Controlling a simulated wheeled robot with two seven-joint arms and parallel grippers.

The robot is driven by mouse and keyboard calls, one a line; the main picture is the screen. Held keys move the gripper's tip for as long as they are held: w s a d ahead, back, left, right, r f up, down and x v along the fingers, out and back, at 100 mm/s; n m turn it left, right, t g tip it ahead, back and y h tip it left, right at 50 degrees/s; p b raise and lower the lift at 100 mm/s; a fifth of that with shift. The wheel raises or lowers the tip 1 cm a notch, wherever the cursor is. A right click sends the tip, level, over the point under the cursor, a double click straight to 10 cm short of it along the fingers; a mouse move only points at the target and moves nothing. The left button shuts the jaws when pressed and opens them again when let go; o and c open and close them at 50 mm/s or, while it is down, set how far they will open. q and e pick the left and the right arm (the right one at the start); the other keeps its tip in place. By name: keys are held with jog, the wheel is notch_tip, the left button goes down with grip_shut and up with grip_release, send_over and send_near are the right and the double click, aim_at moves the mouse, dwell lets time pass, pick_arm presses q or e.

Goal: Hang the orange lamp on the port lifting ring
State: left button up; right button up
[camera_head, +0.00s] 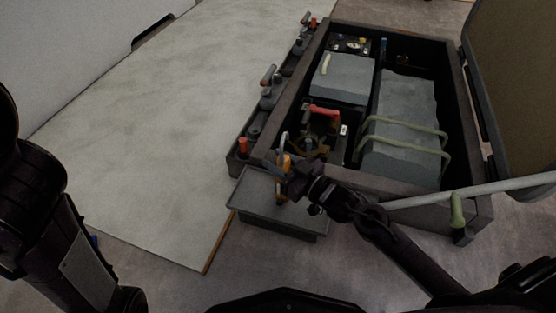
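The orange lamp (286,163) shows at the grey tray in front of the open box, with a pale hook or handle rising above it. My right gripper (284,179) is at the lamp, its dark fingers crossing in front of the lamp's middle. Orange shows above and below the fingers. Whether they are closed on the lamp or only around it cannot be told. A brownish ring-like shape (322,148) shows inside the box near its front left; I cannot tell whether it is the port lifting ring. My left arm is at the left edge, its gripper out of view.
The grey tray (254,190) adjoins the box's front left corner. The dark open box (398,190) holds grey blocks (400,105) and greenish curved rails (408,124). A narrow shelf with small tools runs along its left side. A broad pale panel (150,120) left of it is clear.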

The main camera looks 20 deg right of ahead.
jog(key=o, duration=0.3)
jog(key=shift+r, duration=0.1)
